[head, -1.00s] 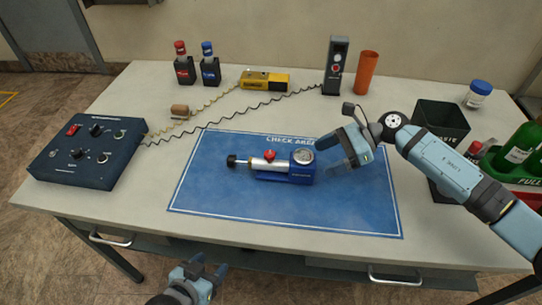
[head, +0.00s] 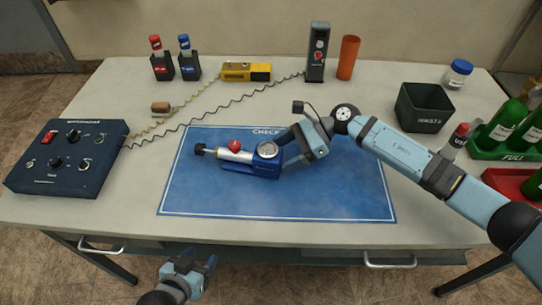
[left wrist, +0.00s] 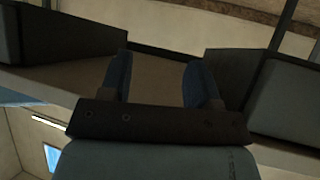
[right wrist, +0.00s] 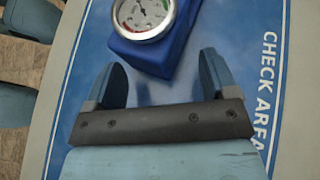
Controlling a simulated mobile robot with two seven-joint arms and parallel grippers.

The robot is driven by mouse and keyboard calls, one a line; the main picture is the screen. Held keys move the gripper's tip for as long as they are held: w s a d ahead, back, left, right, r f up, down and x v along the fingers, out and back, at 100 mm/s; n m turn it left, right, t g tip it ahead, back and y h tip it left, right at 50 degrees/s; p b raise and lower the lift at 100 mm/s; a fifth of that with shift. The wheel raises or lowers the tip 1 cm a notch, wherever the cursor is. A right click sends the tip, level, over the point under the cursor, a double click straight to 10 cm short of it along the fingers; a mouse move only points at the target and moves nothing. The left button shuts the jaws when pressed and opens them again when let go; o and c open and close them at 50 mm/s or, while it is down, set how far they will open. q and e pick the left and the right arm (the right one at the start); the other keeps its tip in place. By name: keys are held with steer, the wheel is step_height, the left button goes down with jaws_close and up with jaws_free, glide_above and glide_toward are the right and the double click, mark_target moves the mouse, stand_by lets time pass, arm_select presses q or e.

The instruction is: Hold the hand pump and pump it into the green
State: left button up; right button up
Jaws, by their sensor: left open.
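The hand pump (head: 250,166) lies on the blue check-area mat (head: 330,198). It has a blue body, a silver barrel, a red knob (head: 234,145), a black plunger end (head: 199,149) and a round gauge (head: 267,149). In the right wrist view the gauge (right wrist: 143,14) shows green and red zones. My right gripper (head: 290,153) is at the pump's gauge end. Its fingers (right wrist: 165,72) are open, with the blue body's end just ahead of and between the tips; I cannot tell whether they touch. My left gripper (head: 193,268) is open and empty in front of the table.
A control box (head: 68,160) stands at the left, with coiled cords to a brown piece (head: 161,107) and a dark device (head: 318,55). Bottles, a yellow device (head: 246,72) and an orange cup (head: 348,58) line the back. A dark bin (head: 424,108) and green tray are right.

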mark_target(275, 158)
steer(key=shift+b+x, duration=0.7)
steer(key=shift+x, duration=0.9)
jaws_close()
steer(key=shift+o, duration=0.6)
jaws_free()
